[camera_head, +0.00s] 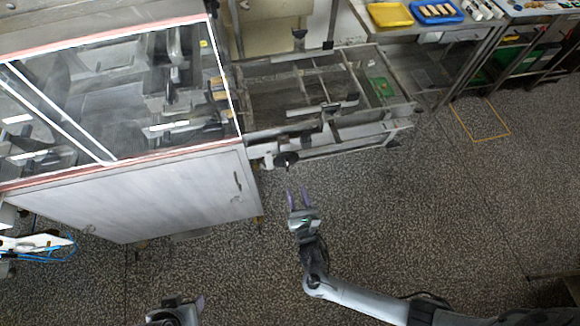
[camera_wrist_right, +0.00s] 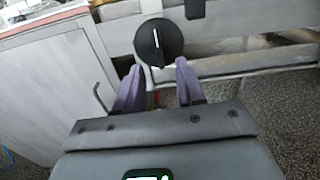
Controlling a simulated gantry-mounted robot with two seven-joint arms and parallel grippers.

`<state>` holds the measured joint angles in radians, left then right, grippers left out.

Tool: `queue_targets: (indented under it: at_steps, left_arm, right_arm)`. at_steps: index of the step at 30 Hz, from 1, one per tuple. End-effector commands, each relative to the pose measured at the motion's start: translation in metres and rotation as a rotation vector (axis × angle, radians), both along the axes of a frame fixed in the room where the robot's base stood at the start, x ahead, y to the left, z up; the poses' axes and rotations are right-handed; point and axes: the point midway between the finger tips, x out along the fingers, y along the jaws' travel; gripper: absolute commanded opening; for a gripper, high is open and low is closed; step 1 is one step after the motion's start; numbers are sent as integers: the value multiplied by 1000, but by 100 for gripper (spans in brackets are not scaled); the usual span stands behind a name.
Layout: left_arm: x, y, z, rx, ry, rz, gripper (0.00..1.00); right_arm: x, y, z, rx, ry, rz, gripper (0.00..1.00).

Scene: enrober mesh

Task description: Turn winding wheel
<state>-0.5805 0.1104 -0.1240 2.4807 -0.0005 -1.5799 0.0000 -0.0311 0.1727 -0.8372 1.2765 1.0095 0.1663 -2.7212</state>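The winding wheel is a round black disc (camera_wrist_right: 159,42) with a pale line on its face, on the metal frame's side. In the head view the wheel (camera_head: 286,160) is a small dark shape at the frame's near edge, beside the cabinet. My right gripper (camera_head: 298,190) is open and empty, with purple fingers pointing at the wheel. In the right wrist view its fingertips (camera_wrist_right: 160,68) stand apart below the wheel, with a gap to it. My left gripper (camera_head: 180,303) is at the bottom edge of the head view, partly cut off, so its opening is unclear.
A glazed cabinet (camera_head: 150,190) stands at left, joined to the open metal frame (camera_head: 400,125). A bench at the upper right holds a yellow tray (camera_head: 390,14) and a blue tray (camera_head: 436,12). The speckled floor in front of the frame is clear.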

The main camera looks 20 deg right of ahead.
Motion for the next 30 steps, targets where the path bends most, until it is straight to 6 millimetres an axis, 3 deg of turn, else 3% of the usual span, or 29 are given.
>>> queue_targets:
  at_steps: [18,30]
  left_arm:
    - [0,5,-14,15,1,-4,55]
    - [0,5,-16,15,1,-4,55]
  right_arm:
    - [87,-13,-1,3,0,-1,38]
    - [100,-14,0,4,1,0,38]
